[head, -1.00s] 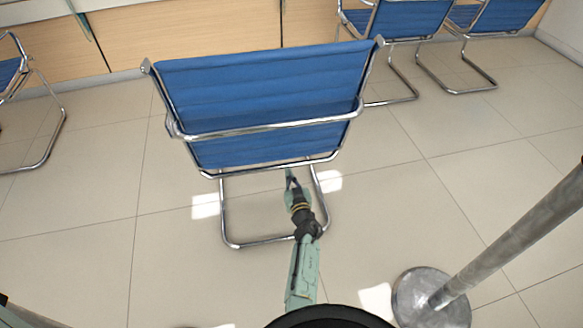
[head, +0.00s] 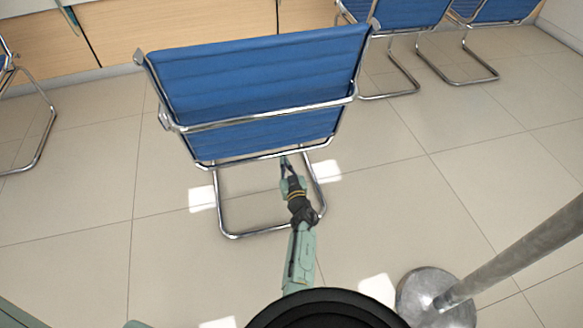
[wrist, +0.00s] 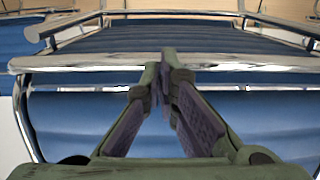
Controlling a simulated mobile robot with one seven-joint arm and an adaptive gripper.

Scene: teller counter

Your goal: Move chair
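The nearest blue chair (head: 255,80) stands upright on the floor with its back toward me. It has a chrome tube frame and a looped floor base. My gripper (head: 284,162) reaches low under the chair's lower rear edge, inside the base loop. In the wrist view, my gripper (wrist: 166,65) has its fingertips drawn together in front of a chrome crossbar (wrist: 80,63) of the chair. The bar runs across the fingers and no part is clearly seen between them. Whether the tips touch it I cannot tell.
A metal post with a round base (head: 425,297) stands close at the lower right. More blue chairs (head: 410,14) stand at the back right, and another chair (head: 30,110) is at the left edge. A wood-panelled counter (head: 180,22) lies behind.

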